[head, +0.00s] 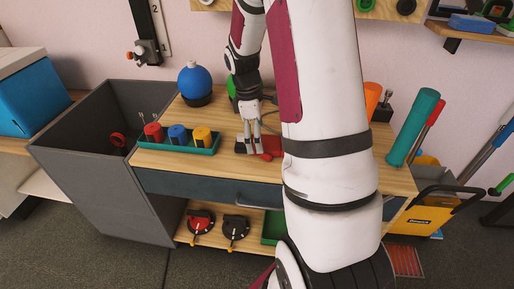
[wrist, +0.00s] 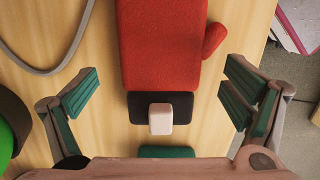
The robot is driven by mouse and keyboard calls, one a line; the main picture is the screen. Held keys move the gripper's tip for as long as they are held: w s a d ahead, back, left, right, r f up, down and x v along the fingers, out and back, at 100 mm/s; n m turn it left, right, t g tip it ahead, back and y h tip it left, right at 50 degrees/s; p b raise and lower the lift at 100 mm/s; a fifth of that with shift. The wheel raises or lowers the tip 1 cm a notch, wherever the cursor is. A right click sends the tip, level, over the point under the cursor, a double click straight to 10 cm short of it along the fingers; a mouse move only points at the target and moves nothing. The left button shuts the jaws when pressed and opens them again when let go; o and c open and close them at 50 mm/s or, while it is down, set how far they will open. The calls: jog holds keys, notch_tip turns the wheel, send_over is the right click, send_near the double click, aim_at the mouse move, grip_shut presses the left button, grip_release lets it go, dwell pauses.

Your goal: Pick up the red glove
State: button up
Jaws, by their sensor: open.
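The red glove (wrist: 160,45) lies flat on the wooden worktop, its thumb on the right in the wrist view. Its black cuff (wrist: 187,108) is nearest my gripper, and a small white block-like piece (wrist: 161,118) shows over the cuff. In the head view the red glove (head: 272,145) is partly hidden behind my arm. My gripper (wrist: 166,92) is open and empty, with one green-padded finger on each side of the glove's cuff end, apart from it. In the head view my gripper (head: 250,136) points down over the cuff end.
A green tray (head: 175,148) with red, blue and yellow items stands left of the glove. A blue ball-shaped object (head: 194,80) is behind it. A grey cable (wrist: 48,70) curves left of the glove. A grey bin (head: 75,150) adjoins the worktop's left side.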

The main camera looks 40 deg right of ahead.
jog(key=shift+s+f, duration=0.1)
jog(key=shift+f, duration=0.75)
jog(key=c, duration=1.3)
jog(key=shift+r, duration=0.1)
jog(key=shift+s+a+r, duration=0.2)
jog(key=shift+a+r, duration=0.05)
jog(key=shift+r, duration=0.15)
jog(key=s+a+r+p, duration=0.4)
jog(key=s+a+r, duration=0.3)
jog(key=a, duration=0.3)
jog(key=shift+s+a, duration=0.25)
jog(key=shift+s, duration=0.35)
